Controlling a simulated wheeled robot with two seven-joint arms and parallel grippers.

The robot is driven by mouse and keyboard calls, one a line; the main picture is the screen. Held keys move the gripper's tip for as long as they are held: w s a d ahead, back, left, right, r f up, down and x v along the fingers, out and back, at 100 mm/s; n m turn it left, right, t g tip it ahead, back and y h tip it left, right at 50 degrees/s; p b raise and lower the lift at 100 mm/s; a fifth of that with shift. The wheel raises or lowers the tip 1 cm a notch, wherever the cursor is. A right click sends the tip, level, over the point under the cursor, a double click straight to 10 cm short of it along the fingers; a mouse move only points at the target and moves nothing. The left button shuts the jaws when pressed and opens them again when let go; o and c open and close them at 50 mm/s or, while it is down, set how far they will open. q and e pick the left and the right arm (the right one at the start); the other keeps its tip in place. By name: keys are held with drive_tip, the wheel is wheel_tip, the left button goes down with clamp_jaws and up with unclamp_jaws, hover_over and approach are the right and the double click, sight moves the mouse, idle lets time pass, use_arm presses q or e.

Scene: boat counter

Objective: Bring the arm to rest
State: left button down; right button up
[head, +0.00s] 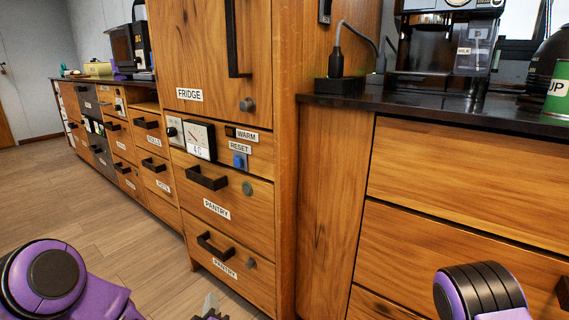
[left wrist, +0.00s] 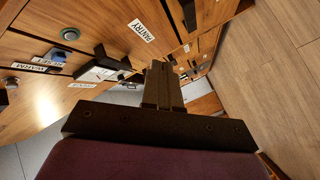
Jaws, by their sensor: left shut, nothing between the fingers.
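My left gripper (head: 210,308) shows only in part at the bottom edge of the head view, in front of the lower pantry drawers. In the left wrist view the left gripper's fingers (left wrist: 163,82) are together with nothing between them. They are apart from the drawer fronts. My purple left arm shows at the bottom left of the head view. A purple and black part of my right arm shows at the bottom right; its gripper is out of view.
The tall fridge cabinet (head: 210,50) stands ahead, with pantry drawers (head: 222,190) and protruding handles below. To its right a dark counter (head: 440,113) holds a coffee machine (head: 447,55) and a green can (head: 560,88). Open wooden floor (head: 85,205) lies to the left.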

use_arm(q)
drive_tip(key=s+a+f+m+g+h+b, duration=0.3)
drive_tip(key=s+f+g, duration=0.5)
drive_tip(key=s+f, duration=0.85)
drive_tip(key=s+a+f+m+g+y+b, duration=0.15)
drive_tip(key=s+a+f+g, duration=0.3)
drive_tip(key=s, duration=0.55)
drive_tip(key=s+a+f+m+g+y, duration=0.1)
drive_tip(key=s+a+f+g+y, duration=0.2)
drive_tip(key=s+f, duration=0.5)
use_arm(e)
drive_tip(key=w+a+f+m+t, duration=0.2)
drive_tip(key=a+f+m, duration=0.3)
drive_tip(key=f, duration=0.1)
use_arm(q)
wheel_tip(320, 180, up, 41)
drive_tip(key=a+t+p, duration=0.1)
drive_tip(key=a+p, duration=0.1)
drive_tip(key=p, duration=3.6)
drive_tip(key=shift+n+t, duration=0.35)
drive_tip(key=shift+n, duration=0.1)
use_arm(e)
wheel_tip(320, 180, up, 39)
drive_tip(key=w+d+t+h, duration=0.1)
drive_tip(key=shift+m, duration=0.4)
use_arm(q)
drive_tip(key=shift+h, duration=0.25)
use_arm(e)
drive_tip(key=shift+w, duration=0.1)
